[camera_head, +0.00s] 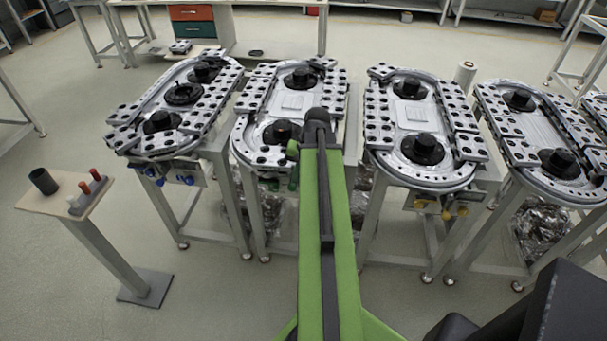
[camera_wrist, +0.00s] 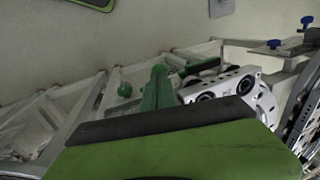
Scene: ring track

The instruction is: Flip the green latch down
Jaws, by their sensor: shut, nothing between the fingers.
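The green latch parts sit under the front edge of the second track station. In the head view a small dark-green piece (camera_head: 293,184) shows just left of my arm. In the wrist view there is a round green knob (camera_wrist: 125,89) and a dark-green bar (camera_wrist: 202,67); I cannot tell for sure which is the latch lever. My gripper (camera_wrist: 159,72), green and tapered, is shut and empty, pointing between the knob and the bar. Contact with either is unclear. In the head view my arm hides the gripper.
The second ring track (camera_head: 262,100) stands in front, with the blue-knobbed first station (camera_head: 165,150) on its left and the yellow-knobbed third (camera_head: 385,178) on its right. Metal table legs flank the green parts. A small stand (camera_head: 65,205) with a black cup is at left. Floor is open between.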

